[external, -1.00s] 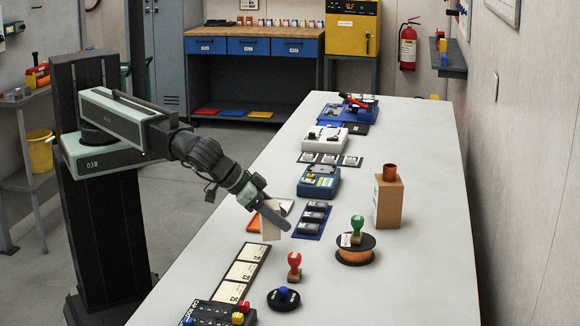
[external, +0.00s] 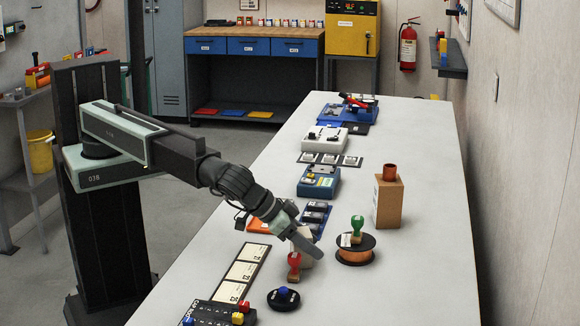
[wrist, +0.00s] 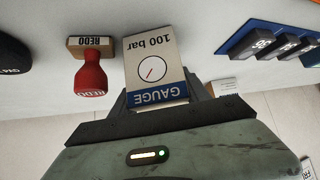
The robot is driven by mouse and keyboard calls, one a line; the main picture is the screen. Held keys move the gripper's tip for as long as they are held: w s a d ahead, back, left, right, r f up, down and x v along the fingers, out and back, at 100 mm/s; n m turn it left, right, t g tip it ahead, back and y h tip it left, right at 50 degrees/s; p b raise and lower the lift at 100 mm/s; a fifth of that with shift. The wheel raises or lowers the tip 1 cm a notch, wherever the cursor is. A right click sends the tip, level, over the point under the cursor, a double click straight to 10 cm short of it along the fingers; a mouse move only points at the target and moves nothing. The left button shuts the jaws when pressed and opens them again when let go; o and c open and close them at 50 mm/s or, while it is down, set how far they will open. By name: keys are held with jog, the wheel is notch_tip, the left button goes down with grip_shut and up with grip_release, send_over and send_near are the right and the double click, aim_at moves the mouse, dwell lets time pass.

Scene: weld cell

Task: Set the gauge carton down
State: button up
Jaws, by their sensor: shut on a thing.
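The gauge carton (wrist: 153,70) is a small cream box with a blue band reading GAUGE, "100 bar" and a dial picture. My gripper (external: 308,248) is shut on it, with a dark finger showing along the carton in the external view. The carton (external: 303,257) is partly hidden there by the gripper and sits just behind the red stamp. Whether its base touches the table (external: 400,275) I cannot tell.
The red REDO stamp (wrist: 91,77) is close beside the carton; it also shows in the external view (external: 294,268). A black round pad with a blue knob (external: 283,298), a copper wire spool with a green stamp (external: 355,250) and a blue tray of dark blocks (external: 316,215) are nearby.

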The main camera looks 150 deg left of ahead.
jog(key=shift+f, duration=0.1)
jog(key=o, duration=1.5)
jog(key=shift+d+r, duration=0.1)
jog(key=shift+r, duration=0.35)
jog(key=p+v, duration=0.8)
jog(key=v, duration=0.3)
jog(key=shift+d+r, duration=0.1)
jog(key=shift+d, duration=0.2)
